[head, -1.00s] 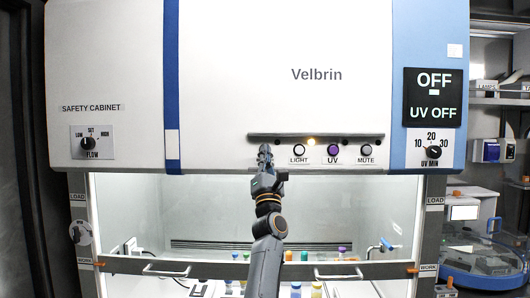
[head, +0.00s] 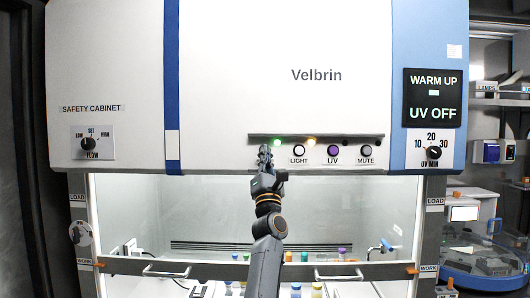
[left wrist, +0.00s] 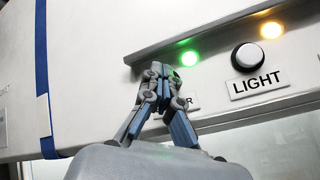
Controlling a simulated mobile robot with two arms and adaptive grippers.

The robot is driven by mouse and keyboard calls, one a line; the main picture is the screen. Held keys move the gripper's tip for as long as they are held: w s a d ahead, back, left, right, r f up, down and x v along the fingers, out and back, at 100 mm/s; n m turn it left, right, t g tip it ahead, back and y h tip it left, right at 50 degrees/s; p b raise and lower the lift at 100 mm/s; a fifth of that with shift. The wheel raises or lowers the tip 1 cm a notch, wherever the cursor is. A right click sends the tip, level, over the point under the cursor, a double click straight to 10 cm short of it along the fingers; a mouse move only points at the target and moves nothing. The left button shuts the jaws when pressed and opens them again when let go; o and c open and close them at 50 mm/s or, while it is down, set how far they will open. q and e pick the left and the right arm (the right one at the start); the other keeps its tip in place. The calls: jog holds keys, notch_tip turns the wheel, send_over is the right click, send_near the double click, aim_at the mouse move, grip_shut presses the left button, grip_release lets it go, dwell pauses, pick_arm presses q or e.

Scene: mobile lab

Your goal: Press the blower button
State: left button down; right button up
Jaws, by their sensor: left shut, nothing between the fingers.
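My left gripper (head: 265,152) is shut and empty, its fingertips up at the left end of the button row on the cabinet front. In the left wrist view the gripper (left wrist: 160,72) covers the place left of the LIGHT button (left wrist: 247,57), so the blower button is hidden behind the fingers. Only the end of its label (left wrist: 190,102) shows beside them. I cannot tell whether the fingertips touch the button. A green lamp (head: 277,142) is lit just right of the fingertips. The display (head: 433,97) reads WARM UP and UV OFF.
The LIGHT button (head: 299,151), purple UV button (head: 334,151) and MUTE button (head: 366,151) sit to the right under a dark ledge (head: 350,138). An amber lamp (head: 311,142) is lit. The sash bar (head: 215,268) crosses below.

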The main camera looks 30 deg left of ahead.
pick_arm(q)
jog(key=shift+s+d+f, duration=0.1)
jog(key=shift+s+d, duration=0.15)
jog(key=shift+s, duration=0.2)
jog(key=s+d, duration=0.1)
jog(key=s, duration=0.2)
jog(key=s+d, duration=0.1)
jog(key=shift+s+d+p, duration=0.15)
jog(key=shift+d+p, duration=0.15)
jog(key=shift+p, duration=0.1)
dwell(0.8)
